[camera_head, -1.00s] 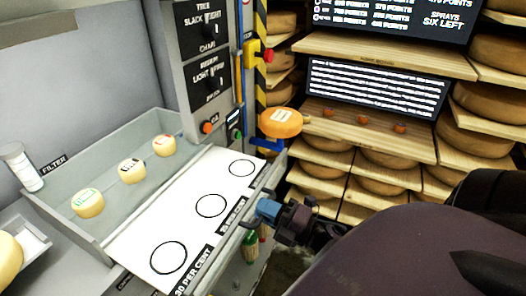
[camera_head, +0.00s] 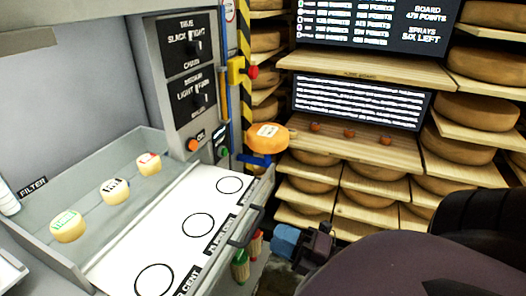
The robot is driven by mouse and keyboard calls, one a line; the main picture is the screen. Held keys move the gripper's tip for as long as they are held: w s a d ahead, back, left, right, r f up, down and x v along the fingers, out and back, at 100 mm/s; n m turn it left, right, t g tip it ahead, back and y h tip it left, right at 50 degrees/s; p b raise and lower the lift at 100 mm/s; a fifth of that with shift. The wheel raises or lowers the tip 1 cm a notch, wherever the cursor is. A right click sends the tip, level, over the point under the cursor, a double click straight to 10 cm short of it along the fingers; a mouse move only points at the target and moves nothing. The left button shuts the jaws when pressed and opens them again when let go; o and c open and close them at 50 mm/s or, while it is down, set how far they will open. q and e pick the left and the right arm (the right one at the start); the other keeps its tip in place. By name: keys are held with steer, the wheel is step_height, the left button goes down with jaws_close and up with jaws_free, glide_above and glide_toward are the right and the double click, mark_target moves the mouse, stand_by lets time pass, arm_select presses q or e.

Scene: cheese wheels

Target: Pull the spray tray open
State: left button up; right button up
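The spray tray (camera_head: 170,232) has a white top with several black circles and percent labels along its front. A dark bar handle (camera_head: 248,229) is on its front edge. Three small cheeses stand in the grey-walled part behind, with green (camera_head: 68,227), black (camera_head: 115,191) and red (camera_head: 148,163) labels. My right gripper (camera_head: 283,240), with blue fingertips, is just right of the handle and looks apart from it. Its finger gap cannot be made out. The dark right arm hides the lower right. My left gripper is not in view.
A control panel (camera_head: 188,75) with knobs and an orange button stands behind the tray. An orange cheese (camera_head: 267,138) rests on a blue holder at the tray's far corner. Red and green bottles (camera_head: 241,265) hang below the handle. Shelves of cheese wheels (camera_head: 375,190) fill the right.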

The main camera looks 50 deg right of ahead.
steer(key=shift+b+v, duration=0.3)
steer(key=shift+v, duration=1.85)
